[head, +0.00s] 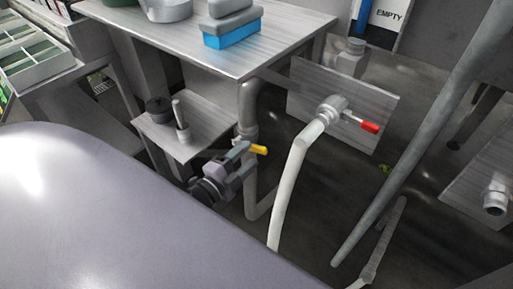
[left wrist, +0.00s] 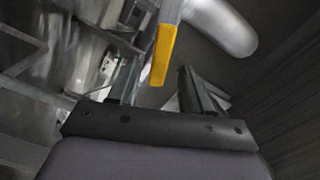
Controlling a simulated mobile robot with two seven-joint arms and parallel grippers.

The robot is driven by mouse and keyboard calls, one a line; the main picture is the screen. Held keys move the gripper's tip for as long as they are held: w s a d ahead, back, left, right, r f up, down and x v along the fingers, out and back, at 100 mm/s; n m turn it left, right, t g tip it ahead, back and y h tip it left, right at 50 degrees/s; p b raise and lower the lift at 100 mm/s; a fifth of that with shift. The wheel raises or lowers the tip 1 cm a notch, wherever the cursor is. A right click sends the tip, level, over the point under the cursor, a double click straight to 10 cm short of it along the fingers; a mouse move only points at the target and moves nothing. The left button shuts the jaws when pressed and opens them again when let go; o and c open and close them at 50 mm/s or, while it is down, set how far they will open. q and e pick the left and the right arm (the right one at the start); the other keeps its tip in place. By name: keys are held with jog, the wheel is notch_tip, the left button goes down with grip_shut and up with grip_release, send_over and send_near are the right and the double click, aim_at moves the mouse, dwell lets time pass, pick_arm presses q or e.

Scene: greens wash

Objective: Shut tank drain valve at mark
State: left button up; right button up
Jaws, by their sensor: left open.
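A yellow-gripped valve lever (head: 257,149) shows beside the grey drain pipe (head: 249,105) under the steel table; its valve body is mostly hidden by my left gripper. The left gripper (head: 238,160) is open at the lever. In the left wrist view, the yellow lever (left wrist: 164,52) hangs in the gap between the two fingers of the left gripper (left wrist: 160,82), with space visible on both sides. Whether a finger touches it I cannot tell. No mark is readable at the valve. My right gripper is not in view.
A red-handled valve (head: 368,127) with a pale hose (head: 287,192) is on a metal plate (head: 378,92) to the right. A slanted grey pole crosses the right.

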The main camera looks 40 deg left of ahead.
aim_at(254, 150)
pick_arm(q)
jog(key=shift+w+d, duration=0.15)
jog(key=shift+w, duration=2)
